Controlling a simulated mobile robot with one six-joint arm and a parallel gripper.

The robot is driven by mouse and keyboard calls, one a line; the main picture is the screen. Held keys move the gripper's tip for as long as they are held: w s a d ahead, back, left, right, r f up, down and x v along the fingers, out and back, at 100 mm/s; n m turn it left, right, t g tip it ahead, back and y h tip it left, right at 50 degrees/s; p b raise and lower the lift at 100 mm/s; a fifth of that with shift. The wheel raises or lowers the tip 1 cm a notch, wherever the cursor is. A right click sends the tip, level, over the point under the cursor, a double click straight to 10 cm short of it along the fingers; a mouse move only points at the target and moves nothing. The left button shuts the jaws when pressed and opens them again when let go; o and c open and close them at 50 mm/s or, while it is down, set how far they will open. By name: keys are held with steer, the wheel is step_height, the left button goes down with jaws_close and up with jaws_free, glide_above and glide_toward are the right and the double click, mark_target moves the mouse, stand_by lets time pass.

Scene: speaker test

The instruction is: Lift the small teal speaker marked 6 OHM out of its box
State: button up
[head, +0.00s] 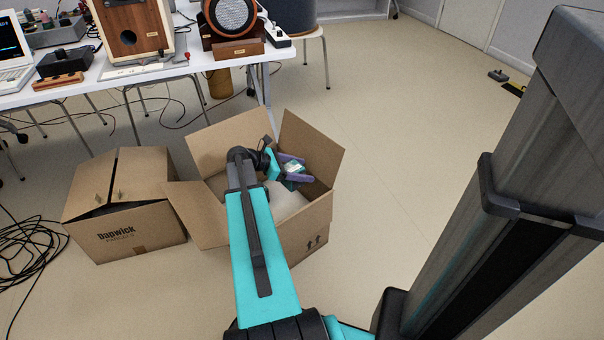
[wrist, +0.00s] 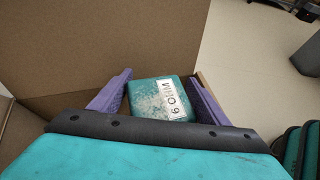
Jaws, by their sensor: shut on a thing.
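The small teal speaker (wrist: 147,92) shows in the wrist view, with a white label reading 6 OHM on its top and pale scuffs beside it. My gripper (wrist: 160,90) has its two purple fingers on either side of the speaker and is shut on it. In the head view my gripper (head: 296,170) is inside the open cardboard box (head: 315,205), near its right flap, with the speaker (head: 293,168) partly hidden between the fingers. The speaker's underside is hidden, so I cannot tell whether it touches the box's contents.
Pale packing (head: 286,203) lies in the box, whose flaps stand open around my arm. A white table (head: 190,62) holding equipment stands behind.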

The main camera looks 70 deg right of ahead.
steer(key=shift+r, duration=0.7)
steer(key=shift+w, duration=0.1)
steer(key=shift+w+a+r, duration=0.15)
steer(key=shift+w+a, duration=0.05)
steer(key=shift+w, duration=0.1)
steer(key=w+a+r+n+t+h, duration=0.1)
steer(key=w+a+r+n+t, duration=0.25)
steer(key=w+a, duration=0.55)
steer(key=w+a+r+n+t+h, duration=0.2)
steer(key=w+a+r, duration=0.2)
steer(key=w+a, duration=0.6)
steer(key=w+a+r+n+t+h, duration=0.15)
steer(key=w+a+r+n, duration=0.35)
steer(key=w, duration=0.7)
steer(key=w+a+r+n+t+y, duration=0.1)
steer(key=w+a+r+n+t, duration=0.1)
steer(key=a, duration=1.2)
steer(key=w+a+r+n+t, duration=0.3)
steer(key=w+a+r+t, duration=0.1)
steer(key=a, duration=1)
steer(key=w+a+r+n+t+y, duration=0.1)
steer(key=w+a+r+n+t, duration=0.1)
steer(key=a, duration=1.2)
steer(key=shift+w+r+t+y, duration=0.35)
steer(key=shift+w+r+t, duration=0.45)
steer(key=shift+r+t, duration=0.15)
